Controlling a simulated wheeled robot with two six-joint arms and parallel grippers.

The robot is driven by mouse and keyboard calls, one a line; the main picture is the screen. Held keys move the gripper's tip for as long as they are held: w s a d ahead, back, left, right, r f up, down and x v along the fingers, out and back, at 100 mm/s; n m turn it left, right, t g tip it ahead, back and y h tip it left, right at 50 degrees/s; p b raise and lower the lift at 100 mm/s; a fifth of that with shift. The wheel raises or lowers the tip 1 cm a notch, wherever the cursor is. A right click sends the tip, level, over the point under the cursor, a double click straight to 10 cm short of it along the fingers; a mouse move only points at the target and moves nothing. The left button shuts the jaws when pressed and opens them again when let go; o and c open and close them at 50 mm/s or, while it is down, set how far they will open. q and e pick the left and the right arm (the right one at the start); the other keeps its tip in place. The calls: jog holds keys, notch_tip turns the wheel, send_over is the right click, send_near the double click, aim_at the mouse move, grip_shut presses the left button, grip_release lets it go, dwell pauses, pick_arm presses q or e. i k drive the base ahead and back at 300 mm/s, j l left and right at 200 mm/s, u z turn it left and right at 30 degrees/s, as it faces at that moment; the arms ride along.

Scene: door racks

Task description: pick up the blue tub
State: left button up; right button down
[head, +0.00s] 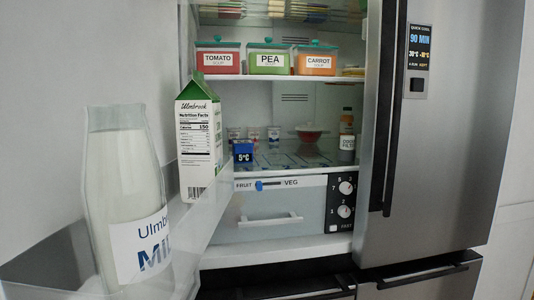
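No tub that is clearly blue stands out. Several small pale tubs stand in a row on the fridge's lower shelf. The right one (273,136) seems to have a bluish label, but it is too small to be sure. A middle tub (253,133) and a left tub (234,133) stand beside it, their lower parts partly hidden by a blue block marked 5°C (243,152). Neither of my grippers is in view.
An open fridge door's clear bin (50,262) holds a milk bottle (125,185) and Ulmbrook carton (199,140), in front at left. A red bowl (309,136) and dark-capped bottle (347,135) are right of the tubs. Soup containers (268,62) stand above. The right door (440,150) looks shut.

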aim_at(242, 149)
jog(key=l, duration=0.6)
jog(key=k+l, duration=0.1)
jog(key=l, duration=0.45)
jog(key=k+l, duration=0.1)
jog(key=l, duration=0.5)
jog(key=i+u, duration=0.05)
